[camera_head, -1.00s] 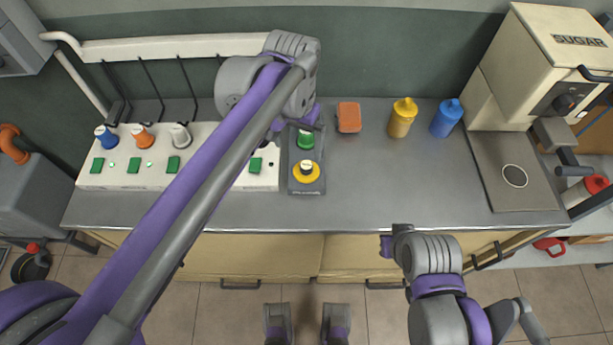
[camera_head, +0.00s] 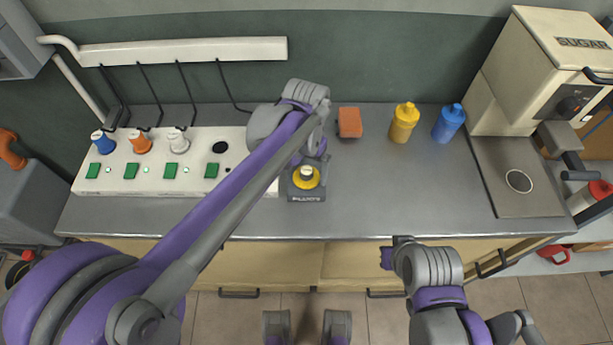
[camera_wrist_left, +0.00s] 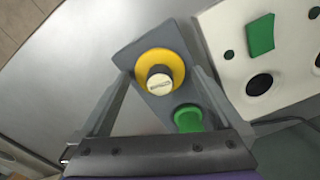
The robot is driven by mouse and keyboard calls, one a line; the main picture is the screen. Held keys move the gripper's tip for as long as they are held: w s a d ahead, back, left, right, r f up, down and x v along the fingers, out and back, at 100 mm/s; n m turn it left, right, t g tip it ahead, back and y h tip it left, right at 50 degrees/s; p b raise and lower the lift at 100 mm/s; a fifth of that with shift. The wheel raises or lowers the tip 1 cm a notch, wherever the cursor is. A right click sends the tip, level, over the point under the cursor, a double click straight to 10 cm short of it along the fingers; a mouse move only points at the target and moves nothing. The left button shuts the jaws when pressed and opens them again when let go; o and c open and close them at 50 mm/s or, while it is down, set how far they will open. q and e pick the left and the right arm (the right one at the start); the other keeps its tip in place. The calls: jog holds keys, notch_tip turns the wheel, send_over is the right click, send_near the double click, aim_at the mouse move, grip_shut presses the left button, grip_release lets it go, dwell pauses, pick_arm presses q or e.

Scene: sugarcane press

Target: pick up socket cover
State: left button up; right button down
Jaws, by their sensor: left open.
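No part is clearly marked as the socket cover. A yellow disc with a cream-topped knob (camera_head: 306,176) sits on a small grey box (camera_head: 305,195) on the counter. In the left wrist view, the knob (camera_wrist_left: 159,80) lies between the fingers of my open, empty left gripper (camera_wrist_left: 166,73). A green button (camera_wrist_left: 188,118) is on the same box, nearer the gripper's palm. In the head view, my left arm covers that button and most of the gripper (camera_head: 318,158). My right gripper (camera_head: 388,258) is at the counter's front edge; its fingers are not clear.
A white panel (camera_head: 125,188) with green switches, an empty socket (camera_head: 219,147) and blue, orange and white plugs stands left of the box. An orange block (camera_head: 349,122), a yellow bottle (camera_head: 404,122) and a blue bottle (camera_head: 448,122) stand behind. The middle right counter is clear.

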pick_arm(q)
jog(key=shift+f, duration=0.3)
jog(key=shift+r, duration=0.1)
jog(key=c, duration=1.2)
